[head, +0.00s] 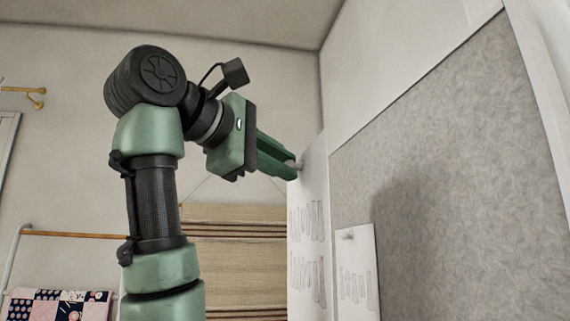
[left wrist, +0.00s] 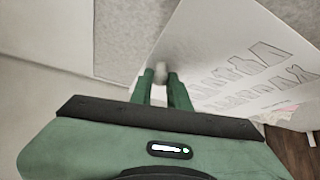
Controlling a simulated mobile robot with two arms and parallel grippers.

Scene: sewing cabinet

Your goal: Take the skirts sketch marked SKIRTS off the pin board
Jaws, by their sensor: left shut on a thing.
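A tall white sketch sheet (head: 308,245) with two rows of drawn garment shapes stands at the far left end of the pin board (head: 460,150). It fills the right of the left wrist view (left wrist: 235,60); the shapes there look like flared skirts. I cannot read a SKIRTS mark. My left gripper (head: 293,166) is shut on the pale round knob (left wrist: 160,72) near the sheet's upper edge. I cannot tell whether the sheet touches the board. A smaller white sketch sheet (head: 358,285) with one row of shapes hangs on the board, with its own knob (head: 347,235).
A pale frame (head: 545,80) edges the board at the right. Brown striped cloth (head: 230,235) hangs behind my left arm. A rail (head: 75,234) with patterned fabric (head: 60,305) is at the lower left. The board's upper right is bare.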

